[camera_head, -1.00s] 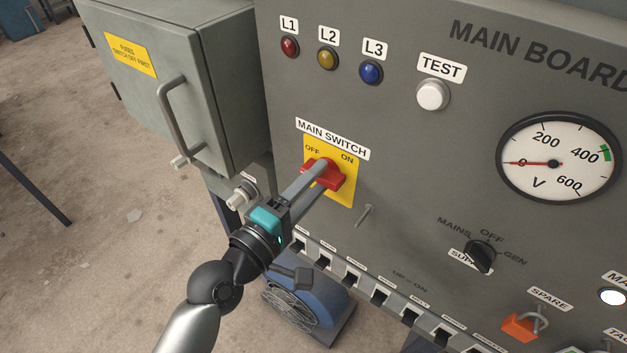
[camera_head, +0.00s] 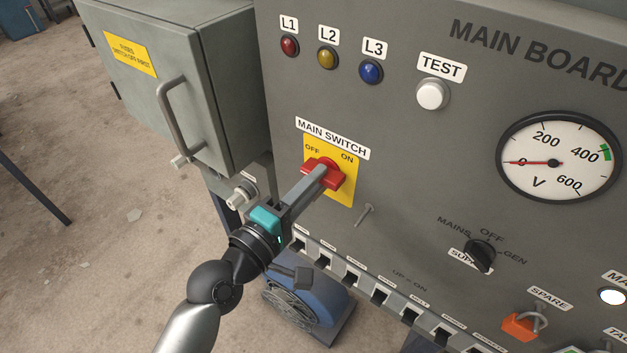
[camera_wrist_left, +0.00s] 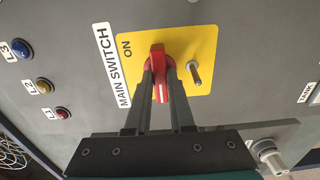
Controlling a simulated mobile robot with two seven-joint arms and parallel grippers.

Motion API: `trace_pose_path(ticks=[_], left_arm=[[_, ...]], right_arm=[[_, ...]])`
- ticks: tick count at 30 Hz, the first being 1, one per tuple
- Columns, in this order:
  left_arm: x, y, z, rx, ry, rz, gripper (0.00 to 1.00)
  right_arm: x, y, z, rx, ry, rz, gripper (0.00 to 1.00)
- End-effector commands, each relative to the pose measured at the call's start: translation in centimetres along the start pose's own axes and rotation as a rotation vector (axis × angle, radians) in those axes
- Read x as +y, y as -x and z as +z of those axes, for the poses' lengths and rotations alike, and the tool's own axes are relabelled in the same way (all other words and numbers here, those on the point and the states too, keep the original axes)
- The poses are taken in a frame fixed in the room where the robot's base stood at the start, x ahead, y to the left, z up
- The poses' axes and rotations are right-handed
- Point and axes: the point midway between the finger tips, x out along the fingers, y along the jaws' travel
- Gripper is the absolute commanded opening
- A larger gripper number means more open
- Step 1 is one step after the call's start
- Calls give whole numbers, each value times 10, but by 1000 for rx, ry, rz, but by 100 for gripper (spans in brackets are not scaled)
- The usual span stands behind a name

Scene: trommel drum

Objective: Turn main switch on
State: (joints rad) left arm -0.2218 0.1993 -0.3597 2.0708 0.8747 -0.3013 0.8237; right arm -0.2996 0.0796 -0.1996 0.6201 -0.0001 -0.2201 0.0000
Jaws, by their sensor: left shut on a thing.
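The main switch is a red rotary handle (camera_head: 330,174) on a yellow plate (camera_head: 347,192) marked OFF at upper left and ON at upper right. The handle lies roughly level across the plate. My left gripper (camera_head: 321,175) is shut on the handle. In the left wrist view, its fingers (camera_wrist_left: 160,80) lie on either side of the red handle (camera_wrist_left: 158,56). ON shows on the yellow plate (camera_wrist_left: 205,45) there; OFF is hidden. The voltmeter (camera_head: 557,160) needle points at 0. My right gripper is not in view.
A grey fuse box (camera_head: 225,95) with a bar handle stands at left. A row of breakers (camera_head: 352,279) runs below. A black selector knob (camera_head: 480,255) and orange padlock (camera_head: 520,327) are to the right.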

Motion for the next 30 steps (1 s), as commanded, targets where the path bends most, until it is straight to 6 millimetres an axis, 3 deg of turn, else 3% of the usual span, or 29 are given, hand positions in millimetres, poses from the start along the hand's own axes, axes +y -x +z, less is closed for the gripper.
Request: trace_pose_path(ticks=[11, 30], left_arm=[[0, 0, 0, -3, -140, -3, 0], [1, 0, 0, -3, -728, -2, 0]], right_arm=[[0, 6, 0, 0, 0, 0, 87], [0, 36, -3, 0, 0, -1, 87]])
